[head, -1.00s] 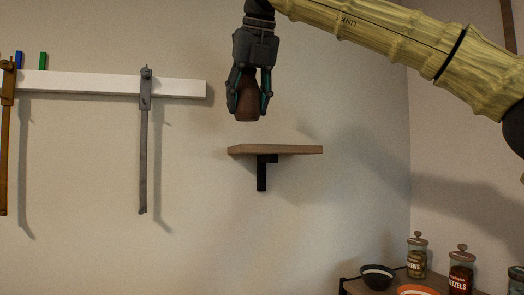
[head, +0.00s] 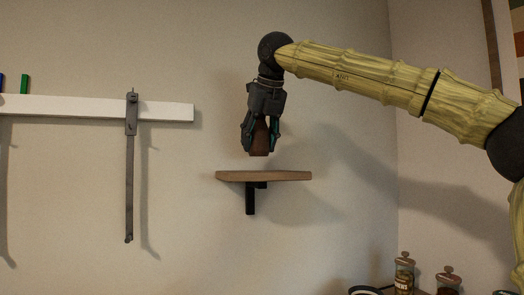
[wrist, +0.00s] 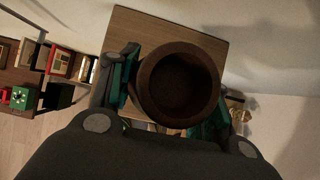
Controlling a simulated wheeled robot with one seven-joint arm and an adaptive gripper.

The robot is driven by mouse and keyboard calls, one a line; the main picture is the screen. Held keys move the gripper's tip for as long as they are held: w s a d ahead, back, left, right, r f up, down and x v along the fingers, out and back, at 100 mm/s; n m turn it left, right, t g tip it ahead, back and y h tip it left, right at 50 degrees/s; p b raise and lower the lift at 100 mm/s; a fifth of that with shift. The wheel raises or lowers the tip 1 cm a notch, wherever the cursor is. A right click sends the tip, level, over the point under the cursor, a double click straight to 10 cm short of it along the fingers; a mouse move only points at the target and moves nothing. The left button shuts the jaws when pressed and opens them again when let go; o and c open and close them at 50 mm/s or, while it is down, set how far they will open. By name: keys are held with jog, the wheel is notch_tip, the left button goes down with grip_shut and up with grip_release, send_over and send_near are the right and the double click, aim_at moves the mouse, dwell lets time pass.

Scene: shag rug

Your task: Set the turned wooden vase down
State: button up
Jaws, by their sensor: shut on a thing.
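The turned wooden vase (head: 260,138) is dark brown and upright between the fingers of my gripper (head: 261,132). In the head view its base is a little above the small wooden wall shelf (head: 264,176), with a narrow gap showing. In the wrist view the vase (wrist: 147,93) shows its round rim and dark hollow from above. My gripper (wrist: 160,100) is shut on it, teal fingers on both sides. The bare shelf top (wrist: 150,24) lies beneath and beyond the vase. The lower part of the vase is hidden in the wrist view.
A white wall rail (head: 80,108) with a hanging grey caliper-like tool (head: 130,170) is left of the shelf. Glass jars (head: 404,272) and a dark bowl (head: 366,290) stand low at the right. The shelf top looks empty.

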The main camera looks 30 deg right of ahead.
aim_at(267, 131)
jog(key=shift+w+d+p, duration=0.6)
jog(key=shift+w+d, duration=0.1)
jog(key=shift+d, duration=0.2)
jog(key=shift+w+d+f, duration=0.1)
jog(key=shift+d+f, duration=0.05)
jog(key=shift+f, duration=0.6)
jog(key=shift+f+p, duration=0.6)
jog(key=shift+f, duration=0.5)
jog(key=shift+f, duration=0.15)
jog(key=o, duration=1.1)
jog(key=shift+o, duration=0.2)
jog(key=shift+r, duration=0.25)
jog(key=b+v, duration=0.4)
jog(key=v, duration=0.8)
jog(key=shift+f, duration=0.15)
